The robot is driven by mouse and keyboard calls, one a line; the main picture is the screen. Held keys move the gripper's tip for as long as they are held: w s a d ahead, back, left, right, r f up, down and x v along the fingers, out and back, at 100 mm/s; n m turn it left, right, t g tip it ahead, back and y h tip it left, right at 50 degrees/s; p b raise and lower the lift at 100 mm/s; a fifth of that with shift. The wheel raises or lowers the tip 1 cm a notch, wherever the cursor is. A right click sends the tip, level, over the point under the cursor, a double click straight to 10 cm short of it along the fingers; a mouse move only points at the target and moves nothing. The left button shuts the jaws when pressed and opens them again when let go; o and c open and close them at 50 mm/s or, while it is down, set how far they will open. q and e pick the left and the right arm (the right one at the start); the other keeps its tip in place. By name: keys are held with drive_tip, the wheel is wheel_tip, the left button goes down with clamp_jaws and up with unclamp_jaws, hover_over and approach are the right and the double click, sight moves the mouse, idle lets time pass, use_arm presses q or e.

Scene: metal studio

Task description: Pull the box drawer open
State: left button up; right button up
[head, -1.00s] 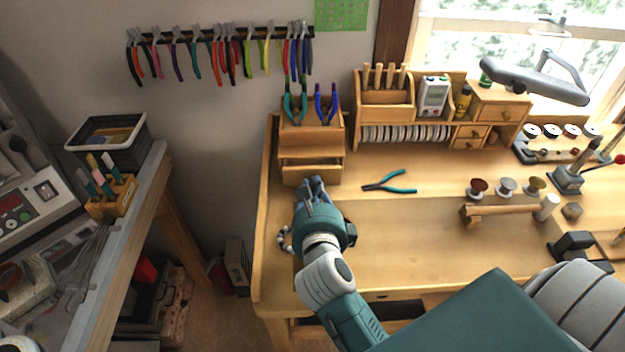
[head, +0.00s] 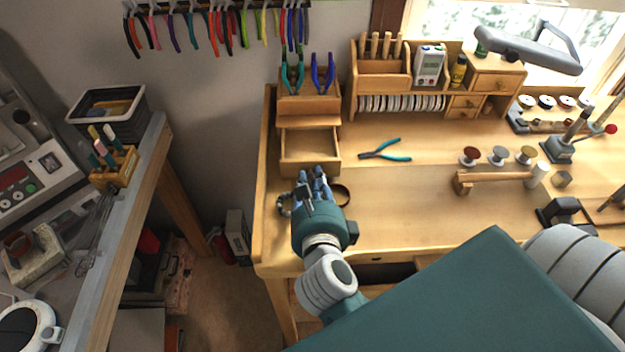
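The wooden box (head: 308,108) stands at the back left of the workbench, with pliers on top. Its drawer (head: 291,168) sticks out toward the front, and its empty-looking inside shows. My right gripper (head: 313,177) is at the middle of the drawer's front edge, with its fingers pointing to the back. The fingers cover the place of any handle, so I cannot tell whether they are shut on it. My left gripper is not in view.
Teal-handled pliers (head: 386,151) lie right of the drawer. A hammer (head: 497,178) rests farther right. The bench's front middle is clear.

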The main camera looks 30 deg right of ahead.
drive_tip(key=v, duration=0.7)
drive_tip(key=shift+s+a, duration=0.15)
drive_tip(key=shift+s, duration=0.1)
idle(0.3)
